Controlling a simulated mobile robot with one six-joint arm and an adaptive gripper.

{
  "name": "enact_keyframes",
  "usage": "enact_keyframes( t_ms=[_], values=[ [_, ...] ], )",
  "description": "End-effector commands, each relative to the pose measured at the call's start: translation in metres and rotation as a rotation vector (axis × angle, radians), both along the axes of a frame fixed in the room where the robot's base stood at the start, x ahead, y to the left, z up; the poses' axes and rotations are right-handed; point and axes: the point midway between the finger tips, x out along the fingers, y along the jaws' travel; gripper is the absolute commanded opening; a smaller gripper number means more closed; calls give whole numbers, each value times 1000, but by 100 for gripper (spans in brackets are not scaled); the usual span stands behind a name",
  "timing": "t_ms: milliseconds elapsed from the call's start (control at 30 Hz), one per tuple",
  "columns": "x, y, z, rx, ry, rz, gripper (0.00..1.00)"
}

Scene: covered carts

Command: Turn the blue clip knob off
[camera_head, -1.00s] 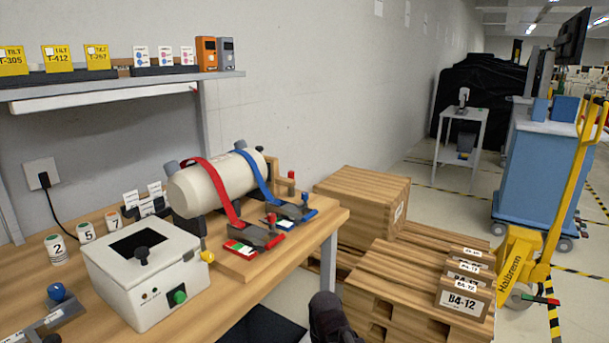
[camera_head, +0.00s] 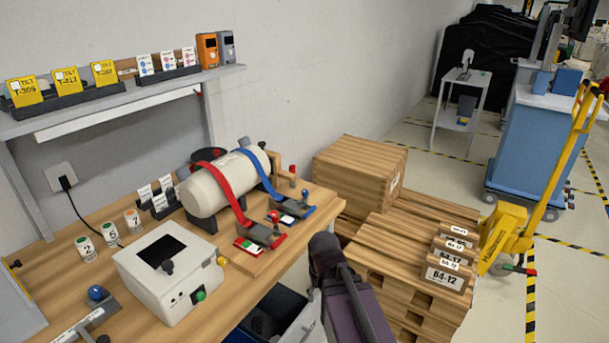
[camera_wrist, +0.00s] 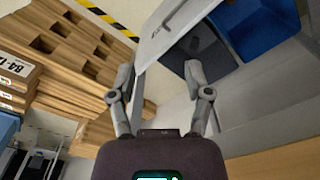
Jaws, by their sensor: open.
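A cream cylinder (camera_head: 208,192) lies on a wooden base on the workbench, crossed by a red strap (camera_head: 222,185) and a blue strap (camera_head: 262,178). The blue strap ends in a dark clip (camera_head: 292,209) with a blue-tipped part and a small label. The small knob on it is too small to read. The red strap's clip (camera_head: 260,236) is beside it, nearer me. My gripper (camera_wrist: 158,78) is open and empty in the wrist view, pointing away from the clips. In the head view my dark arm is low, right of the bench, and its fingertips cannot be made out.
A white box (camera_head: 170,275) with a green button stands left of the clips. A shelf (camera_head: 130,95) runs above the bench. Wooden crates (camera_head: 362,175) stand to the right. Blue and grey bins (camera_head: 275,325) sit below the bench edge; the blue one also shows in the wrist view (camera_wrist: 258,28).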

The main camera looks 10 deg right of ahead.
Motion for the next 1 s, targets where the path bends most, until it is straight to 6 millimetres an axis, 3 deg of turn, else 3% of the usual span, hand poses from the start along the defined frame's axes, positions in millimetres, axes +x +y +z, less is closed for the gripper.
enact_keyframes(
  t_ms=[33, 1000],
  values=[
    [1, 0, 19, 0, -1, 0, 65],
    [22, -2, 191, -3, -19, 47, 65]
  ],
)
